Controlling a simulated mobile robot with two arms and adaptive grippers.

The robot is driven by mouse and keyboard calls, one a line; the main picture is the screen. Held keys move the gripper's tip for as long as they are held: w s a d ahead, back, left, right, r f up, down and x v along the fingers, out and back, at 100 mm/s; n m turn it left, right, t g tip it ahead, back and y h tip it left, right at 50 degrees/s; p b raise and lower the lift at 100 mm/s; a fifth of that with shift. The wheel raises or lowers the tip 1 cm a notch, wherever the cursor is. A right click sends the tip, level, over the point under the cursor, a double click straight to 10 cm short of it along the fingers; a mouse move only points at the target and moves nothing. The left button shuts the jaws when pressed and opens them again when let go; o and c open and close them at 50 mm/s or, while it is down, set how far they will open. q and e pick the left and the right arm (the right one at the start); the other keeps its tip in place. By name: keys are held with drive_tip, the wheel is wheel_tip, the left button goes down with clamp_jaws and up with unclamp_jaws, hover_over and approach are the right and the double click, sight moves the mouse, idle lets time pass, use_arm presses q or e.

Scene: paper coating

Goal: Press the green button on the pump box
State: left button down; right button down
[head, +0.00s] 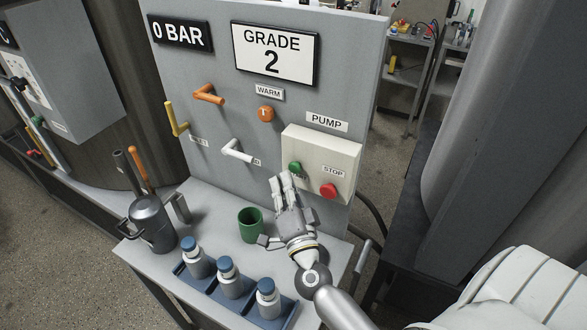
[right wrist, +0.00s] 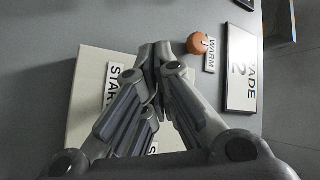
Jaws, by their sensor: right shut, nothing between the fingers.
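The pump box (head: 345,158) is a beige box on the grey panel, with a green button (head: 295,168) on its left and a red button (head: 328,190) at its lower right. My right gripper (head: 283,178) is shut and empty, its fingertips just below the green button in the head view. I cannot tell whether they touch it. In the right wrist view the closed fingers (right wrist: 154,52) lie over the box face (right wrist: 90,60) beside the START label (right wrist: 113,85). There the green button is hidden. My left gripper is not in view.
The panel also bears an orange WARM knob (head: 266,114), an orange lever (head: 208,94), a white lever (head: 238,151) and a yellow lever (head: 175,118). On the bench stand a green cup (head: 250,225), a metal pitcher (head: 152,224) and a blue rack (head: 246,313) of bottles.

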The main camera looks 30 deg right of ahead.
drive_tip(key=shift+d, duration=0.1)
drive_tip(key=shift+w+d, duration=0.25)
drive_tip(key=shift+d, duration=0.05)
drive_tip(key=shift+w+d+p, duration=0.25)
drive_tip(key=shift+d+p, duration=0.05)
drive_tip(key=shift+d, duration=0.1)
idle(0.9)
drive_tip(key=shift+s+a, duration=0.5)
drive_tip(key=shift+a, duration=0.3)
